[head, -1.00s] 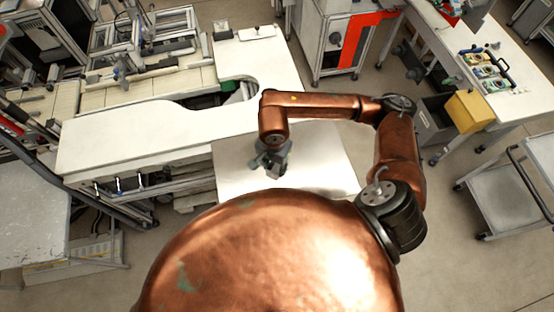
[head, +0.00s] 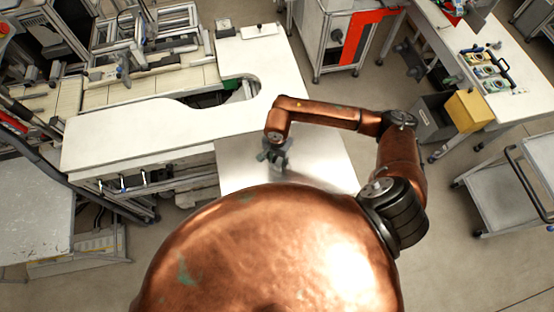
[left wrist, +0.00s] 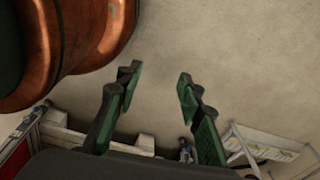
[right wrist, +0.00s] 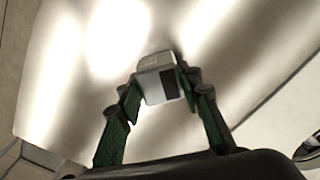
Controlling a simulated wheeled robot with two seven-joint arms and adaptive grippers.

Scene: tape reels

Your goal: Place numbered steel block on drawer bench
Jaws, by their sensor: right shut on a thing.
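The steel block (right wrist: 153,64) is a small light grey cube with a dark patch on one side and a faint mark on its top face. My right gripper (right wrist: 160,88) is shut on it, with a green-padded finger at each side. In the head view my right gripper (head: 273,153) hangs over a shiny, bare metal-topped bench (head: 320,158); the same top shows behind the block in the right wrist view. I cannot see drawers on it, or tell the block's exact height. My left gripper (left wrist: 158,82) is open and empty above the floor.
A long white bench (head: 120,140) with a curved cutout adjoins the metal top at the left. A yellow bin (head: 468,110) and a grey cart (head: 510,190) stand at the right. The visible metal top is clear around the gripper.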

